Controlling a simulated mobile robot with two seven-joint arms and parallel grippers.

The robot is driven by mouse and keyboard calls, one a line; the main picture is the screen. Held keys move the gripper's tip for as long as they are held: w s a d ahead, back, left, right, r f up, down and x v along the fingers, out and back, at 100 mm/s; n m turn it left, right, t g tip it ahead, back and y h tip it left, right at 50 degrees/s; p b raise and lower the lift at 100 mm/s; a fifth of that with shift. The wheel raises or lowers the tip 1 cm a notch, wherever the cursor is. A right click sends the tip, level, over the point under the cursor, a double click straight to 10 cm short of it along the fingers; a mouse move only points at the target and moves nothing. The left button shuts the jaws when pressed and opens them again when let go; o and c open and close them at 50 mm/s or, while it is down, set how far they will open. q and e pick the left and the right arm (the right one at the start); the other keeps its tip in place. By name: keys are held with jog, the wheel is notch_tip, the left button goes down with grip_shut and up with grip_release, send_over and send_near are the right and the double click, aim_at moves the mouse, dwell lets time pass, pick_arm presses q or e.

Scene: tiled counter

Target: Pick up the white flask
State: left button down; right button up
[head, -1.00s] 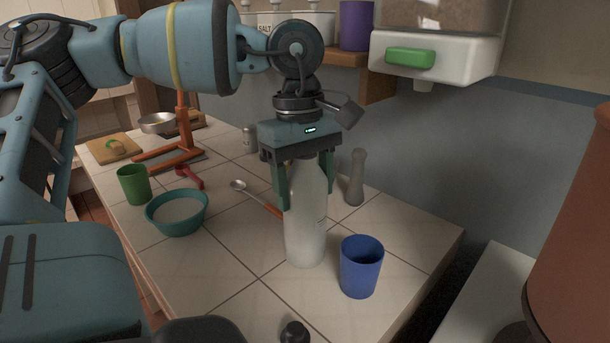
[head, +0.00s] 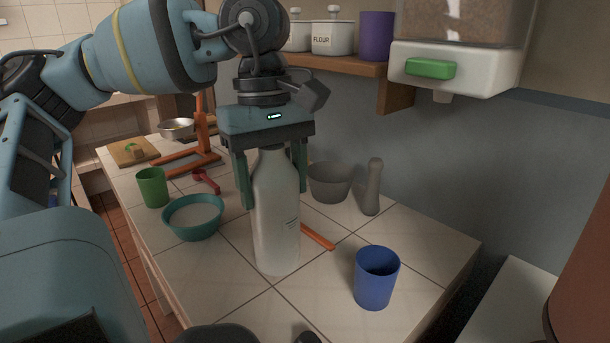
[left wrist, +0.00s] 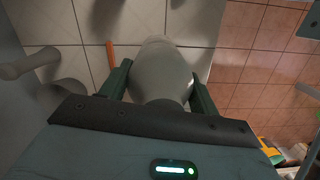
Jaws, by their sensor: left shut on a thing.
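The white flask (head: 276,220) is a tall pale bottle, upright over the front part of the tiled counter. My left gripper (head: 272,175) comes down from above and is shut on it, one finger on each side of its upper part. The left wrist view shows the flask (left wrist: 160,75) between the two fingers of the gripper (left wrist: 160,85). I cannot tell for sure whether its base is clear of the tiles. My right gripper is not in view.
A blue cup (head: 376,278) stands right of the flask. A grey mortar (head: 328,182) and pestle (head: 373,188) stand behind. A teal bowl (head: 193,218) and green cup (head: 152,187) are at left. An orange handle (head: 318,237) lies behind the flask. A shelf (head: 345,63) hangs above.

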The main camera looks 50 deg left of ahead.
pick_arm(q)
jog(key=s+a+b, duration=0.1)
jog(key=s, duration=0.7)
jog(key=shift+s+r+b, duration=0.2)
jog(key=shift+r+b, duration=0.1)
jog(key=shift+r, duration=0.1)
